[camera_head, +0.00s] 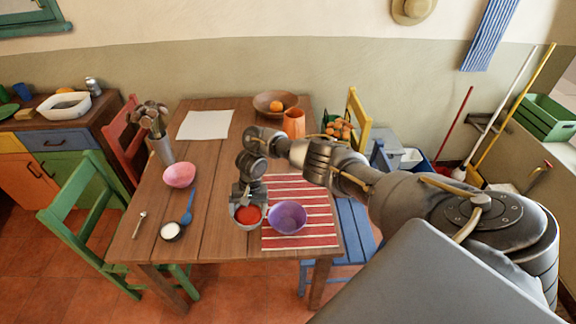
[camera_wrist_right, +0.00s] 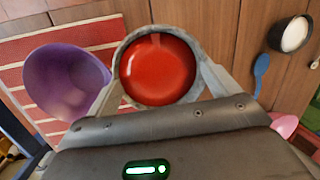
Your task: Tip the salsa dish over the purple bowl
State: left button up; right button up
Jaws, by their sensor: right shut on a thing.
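The salsa dish (camera_head: 249,216) is a small round dish full of red salsa. My right gripper (camera_head: 248,203) is shut on it, just left of the purple bowl (camera_head: 288,217). In the right wrist view the dish (camera_wrist_right: 158,70) sits between the two fingers of the right gripper (camera_wrist_right: 158,85), and the salsa surface looks level and full. The purple bowl (camera_wrist_right: 68,80) stands close beside the dish on the striped mat; its inside is partly seen and looks empty in the head view. Whether the dish touches the table is hard to tell. My left gripper is not in view.
The red-and-white striped mat (camera_head: 318,238) lies under the purple bowl. A pink bowl (camera_head: 179,176), a blue spoon (camera_head: 188,208) and a small dish of white stuff (camera_head: 171,231) are to the left. An orange cup (camera_head: 294,123) and a wooden bowl (camera_head: 268,103) stand at the back.

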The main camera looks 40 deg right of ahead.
jog(key=shift+s+d+r+t+y, duration=0.25)
jog(key=shift+s+d+t+y, duration=0.05)
jog(key=shift+d+y, duration=0.2)
dwell(1.1)
jog(key=shift+s+d+r+y, duration=0.2)
jog(key=shift+d+y, duration=0.1)
jog(key=shift+d, duration=0.1)
dwell(0.7)
jog(key=shift+s+d+r+t+y, duration=0.25)
jog(key=shift+d+r+t+y, duration=0.1)
jog(key=shift+d+r, duration=0.1)
jog(key=shift+s+d+r+t+y, duration=0.25)
jog(key=shift+d+r+y, duration=0.1)
jog(key=shift+r, duration=0.1)
dwell(2.1)
